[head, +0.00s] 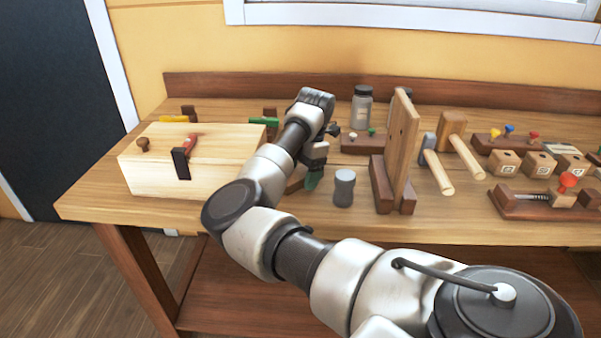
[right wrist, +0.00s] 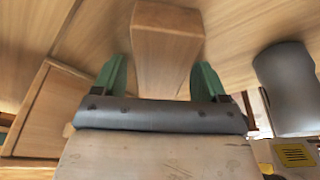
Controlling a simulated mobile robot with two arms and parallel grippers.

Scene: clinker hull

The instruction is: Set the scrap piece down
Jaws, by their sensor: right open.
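The scrap piece is most likely the wooden block (right wrist: 167,50) in the right wrist view. It lies between the two green fingers of my right gripper (right wrist: 161,80), with a gap on each side. In the head view, a small part of a brown wooden piece (head: 296,181) shows beside the right gripper (head: 313,178), low at the front of the workbench. My right gripper is open, and the arm hides much of that spot. My left gripper is not in view.
On the workbench (head: 90,205), a pale wooden box (head: 150,178) stands left of the gripper. A grey cylinder (head: 344,188) stands close on its right, then an upright wooden board (head: 398,150). Mallets (head: 452,140) and blocks fill the right side. A grey-lidded jar (head: 361,108) stands behind.

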